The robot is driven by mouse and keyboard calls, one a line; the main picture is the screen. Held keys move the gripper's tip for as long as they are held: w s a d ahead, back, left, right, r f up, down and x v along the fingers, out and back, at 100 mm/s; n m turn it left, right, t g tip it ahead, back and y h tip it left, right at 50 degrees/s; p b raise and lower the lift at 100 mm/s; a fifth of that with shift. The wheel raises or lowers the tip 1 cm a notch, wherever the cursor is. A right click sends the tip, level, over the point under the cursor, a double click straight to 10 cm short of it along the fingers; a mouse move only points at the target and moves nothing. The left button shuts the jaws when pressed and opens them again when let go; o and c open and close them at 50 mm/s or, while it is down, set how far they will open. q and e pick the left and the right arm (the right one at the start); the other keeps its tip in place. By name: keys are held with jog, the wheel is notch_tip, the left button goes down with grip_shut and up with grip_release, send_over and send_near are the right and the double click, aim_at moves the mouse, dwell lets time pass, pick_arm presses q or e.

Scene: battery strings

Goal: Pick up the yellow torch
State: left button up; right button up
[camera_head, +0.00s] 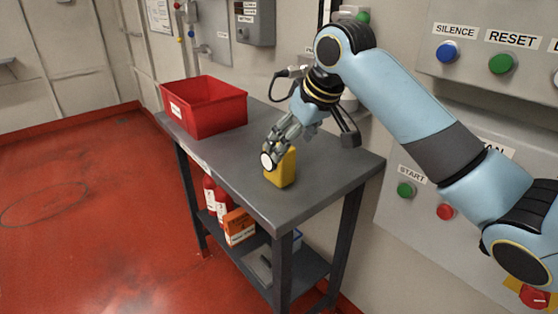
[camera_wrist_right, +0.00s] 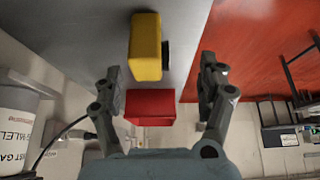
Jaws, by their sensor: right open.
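The yellow torch (camera_head: 284,172) stands on the grey table, with a round white face at its left side. It also shows in the right wrist view (camera_wrist_right: 146,47), with a dark part on its right side. My right gripper (camera_head: 275,143) is just above and beside the torch, partly covering it in the head view. In the right wrist view my right gripper (camera_wrist_right: 162,75) has its fingers spread apart and empty. The torch appears ahead of them, nearer the left finger. Whether a finger touches it, I cannot tell. My left gripper is not in view.
A red bin (camera_head: 205,107) stands at the table's far left end and also shows in the right wrist view (camera_wrist_right: 150,105). The grey table top (camera_head: 320,185) is clear near the torch. A lower shelf holds red bottles and an orange box (camera_head: 238,226). Wall panels stand behind.

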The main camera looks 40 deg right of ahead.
jog(key=w, duration=0.2)
jog(key=w+d, duration=0.1)
jog(key=w, duration=0.2)
jog(key=shift+d+f, duration=0.1)
jog(key=shift+d, duration=0.05)
jog(key=x, duration=0.5)
jog(key=shift+s+d+f, duration=0.1)
jog(key=shift+s+d, duration=0.05)
jog(key=shift+d, duration=0.25)
jog(key=shift+w+f, duration=0.25)
jog(key=shift+f, duration=0.1)
jog(key=shift+c, duration=0.3)
jog(key=c, duration=1.4)
grip_shut()
jog(key=shift+r, duration=0.15)
